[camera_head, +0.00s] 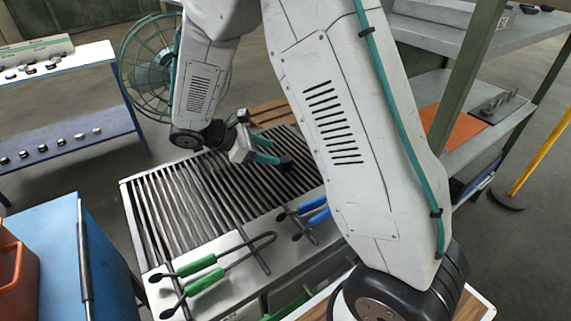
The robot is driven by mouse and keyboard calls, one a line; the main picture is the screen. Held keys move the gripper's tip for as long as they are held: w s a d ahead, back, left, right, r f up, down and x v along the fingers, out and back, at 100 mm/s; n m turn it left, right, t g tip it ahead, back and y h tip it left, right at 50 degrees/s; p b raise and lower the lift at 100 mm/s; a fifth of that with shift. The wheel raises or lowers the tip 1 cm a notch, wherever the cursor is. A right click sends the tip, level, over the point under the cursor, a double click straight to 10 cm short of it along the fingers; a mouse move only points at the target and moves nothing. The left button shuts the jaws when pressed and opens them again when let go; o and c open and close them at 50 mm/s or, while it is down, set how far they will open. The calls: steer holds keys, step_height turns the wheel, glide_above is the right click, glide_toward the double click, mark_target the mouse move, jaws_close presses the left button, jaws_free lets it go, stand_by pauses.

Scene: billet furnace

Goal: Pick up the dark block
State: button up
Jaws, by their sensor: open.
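The dark block (287,167) is a small dark shape on the slatted metal rack (175,215), near the rack's right side and partly hidden behind my arm. My gripper (275,152) has two teal fingers that are spread apart. It is low over the rack, with its fingertips close to the block, just left of and above it in the picture. I cannot tell whether a finger touches the block. Nothing shows between the fingers.
Green-handled tongs (197,266) and a blue-handled tool (312,205) lie along the rack's front ledge. A green fan (150,70) stands behind. A blue cabinet (50,255) is at left, a shelf with an orange mat (457,128) at right. A yellow post (540,155) stands far right.

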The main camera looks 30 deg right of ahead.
mark_target(282, 159)
steer(key=f, duration=0.1)
steer(key=w+f+n+h, duration=0.1)
steer(key=shift+w+a+f, duration=0.2)
steer(key=shift+w+f, duration=0.1)
steer(key=shift+w+d+f+n, duration=0.1)
steer(key=shift+d+f+n, duration=0.05)
steer(key=shift+f+n, duration=0.15)
steer(key=x, duration=0.7)
steer(key=shift+d, duration=0.25)
jaws_close()
